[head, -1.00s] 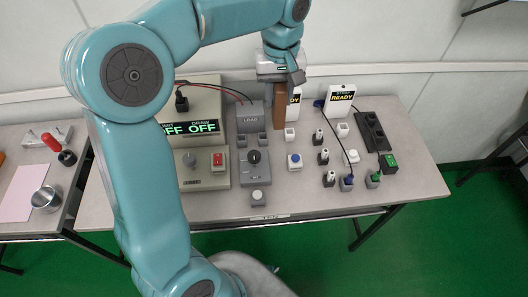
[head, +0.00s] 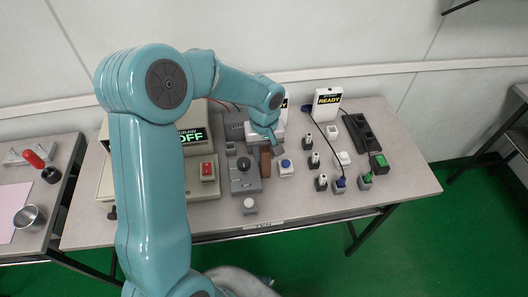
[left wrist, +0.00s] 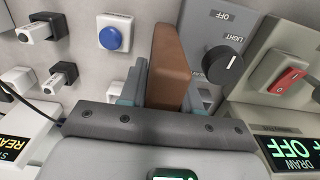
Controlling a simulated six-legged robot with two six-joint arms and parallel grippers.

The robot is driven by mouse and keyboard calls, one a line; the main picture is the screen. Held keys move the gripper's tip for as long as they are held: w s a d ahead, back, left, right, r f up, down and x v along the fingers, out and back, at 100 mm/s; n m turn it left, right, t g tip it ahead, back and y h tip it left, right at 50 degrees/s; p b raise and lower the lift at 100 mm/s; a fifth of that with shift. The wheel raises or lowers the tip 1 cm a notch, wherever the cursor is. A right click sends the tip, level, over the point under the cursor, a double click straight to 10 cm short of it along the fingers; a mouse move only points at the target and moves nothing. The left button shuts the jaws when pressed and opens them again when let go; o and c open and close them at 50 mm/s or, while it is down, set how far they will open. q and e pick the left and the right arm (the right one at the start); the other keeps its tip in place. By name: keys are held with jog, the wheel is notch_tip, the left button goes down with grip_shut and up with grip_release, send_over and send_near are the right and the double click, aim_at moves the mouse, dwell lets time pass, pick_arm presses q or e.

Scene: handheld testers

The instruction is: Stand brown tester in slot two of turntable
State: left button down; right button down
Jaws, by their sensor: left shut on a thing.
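My left gripper (head: 272,148) is shut on the brown tester, a tall brown block with a darker side (head: 266,162). In the left wrist view the brown tester (left wrist: 170,68) stands out between the two blue-grey fingers (left wrist: 162,98). In the head view the tester is beside the grey knob box (head: 244,172), left of the white block with a blue button (head: 286,167). I cannot tell whether its lower end touches the table. I cannot make out a turntable or its slots. My right gripper is not in view.
A panel with a red switch (head: 207,170) stands left of the knob box. Several small plug-like blocks (head: 314,160), a READY display (head: 328,103) and a black socket strip (head: 360,133) are to the right. A small white-topped button block (head: 250,206) is near the front edge.

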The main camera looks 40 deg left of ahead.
pick_arm(q)
jog(key=shift+w+f, duration=0.1)
jog(key=shift+f, duration=0.25)
jog(key=shift+r, duration=0.1)
jog(key=shift+f, duration=0.25)
jog(key=c, duration=0.8)
grip_release()
jog(key=shift+r, duration=0.1)
jog(key=shift+r, duration=0.1)
